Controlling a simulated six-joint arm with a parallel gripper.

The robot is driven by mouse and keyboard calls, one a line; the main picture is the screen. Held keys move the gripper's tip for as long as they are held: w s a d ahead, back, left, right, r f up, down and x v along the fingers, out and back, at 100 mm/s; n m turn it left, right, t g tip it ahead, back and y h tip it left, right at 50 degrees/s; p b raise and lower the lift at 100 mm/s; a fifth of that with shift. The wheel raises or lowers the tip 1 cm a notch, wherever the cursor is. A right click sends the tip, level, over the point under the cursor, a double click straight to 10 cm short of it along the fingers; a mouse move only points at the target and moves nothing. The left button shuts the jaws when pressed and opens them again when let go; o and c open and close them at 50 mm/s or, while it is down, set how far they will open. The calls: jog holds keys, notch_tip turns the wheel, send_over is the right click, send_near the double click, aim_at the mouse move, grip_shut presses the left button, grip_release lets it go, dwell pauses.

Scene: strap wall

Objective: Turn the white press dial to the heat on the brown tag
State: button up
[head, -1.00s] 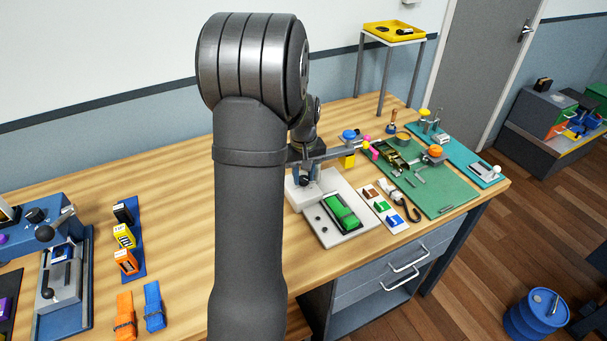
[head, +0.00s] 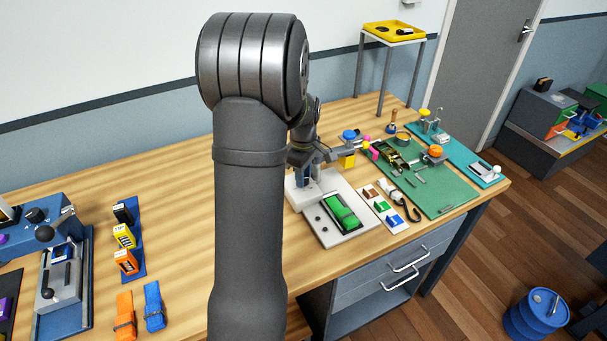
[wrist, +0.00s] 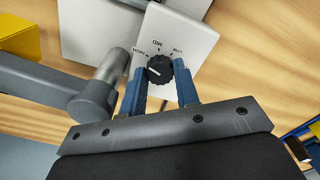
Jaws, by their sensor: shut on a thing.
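The white press (head: 322,232) stands right of my forearm in the head view, with a green piece (head: 344,211) on its plate. Its black dial (wrist: 159,70) sits on a white panel (wrist: 195,45) in the wrist view, with small lettering around it, "MID" at the top. A pale pointer mark on the dial faces left. My gripper (wrist: 160,84) is shut on the dial, one blue finger on each side. In the head view, my gripper (head: 308,160) hides the dial. A white card (head: 385,207) shows brown (head: 369,192), green and blue marks; its writing is too small to read.
A grey bar with a round end (wrist: 92,104) lies close left of my fingers in the wrist view. A green board (head: 450,195) with fixtures stands right of the card. Black, yellow and orange boxes (head: 124,236) stand on the left.

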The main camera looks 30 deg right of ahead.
dwell(0.4)
jog(key=o, duration=1)
